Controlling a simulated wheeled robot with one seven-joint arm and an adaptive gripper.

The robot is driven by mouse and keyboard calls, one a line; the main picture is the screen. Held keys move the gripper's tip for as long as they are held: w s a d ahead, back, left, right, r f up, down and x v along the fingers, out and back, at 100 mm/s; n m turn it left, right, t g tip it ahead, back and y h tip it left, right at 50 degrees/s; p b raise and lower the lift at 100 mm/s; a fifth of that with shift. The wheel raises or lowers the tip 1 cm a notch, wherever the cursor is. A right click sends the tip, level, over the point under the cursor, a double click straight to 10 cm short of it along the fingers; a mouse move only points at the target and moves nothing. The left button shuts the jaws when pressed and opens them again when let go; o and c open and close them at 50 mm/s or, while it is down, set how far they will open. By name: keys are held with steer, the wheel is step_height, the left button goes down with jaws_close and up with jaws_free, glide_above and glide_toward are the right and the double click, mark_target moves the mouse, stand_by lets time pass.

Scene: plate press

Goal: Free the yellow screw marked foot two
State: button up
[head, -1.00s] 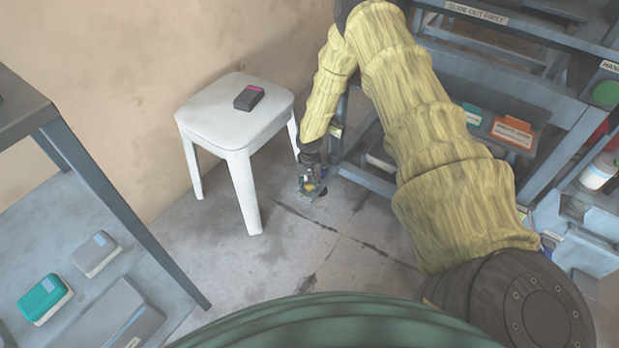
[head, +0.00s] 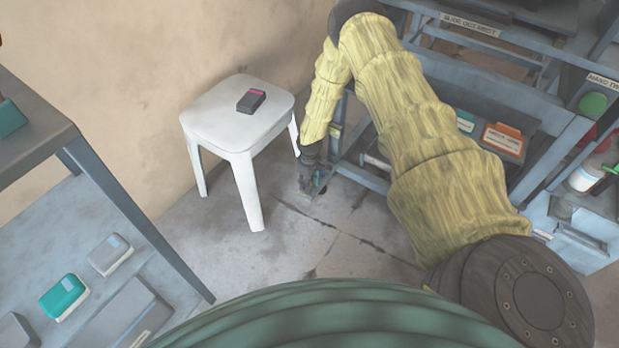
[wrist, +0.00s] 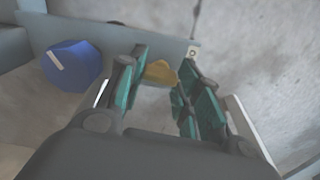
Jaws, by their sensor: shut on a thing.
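The yellow screw (wrist: 161,73) shows in the wrist view between the teal-padded fingers of my gripper (wrist: 164,82). My gripper is shut on it, and the fingers hide much of its sides. The screw sits by the edge of a grey-blue metal rail (wrist: 112,38). I cannot read any foot mark there. In the head view my gripper (head: 313,182) is low near the floor, at the foot of the grey frame, and the screw cannot be made out.
A blue knob (wrist: 72,65) with a white line sits left of the fingers. A white stool (head: 237,125) with a dark box (head: 251,101) stands left of my arm. The grey press frame (head: 475,85) stands to the right. Floor (head: 330,245) between is clear.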

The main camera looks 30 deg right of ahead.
steer(key=shift+n, duration=0.6)
steer(key=o, duration=1)
steer(key=shift+r, duration=5.95)
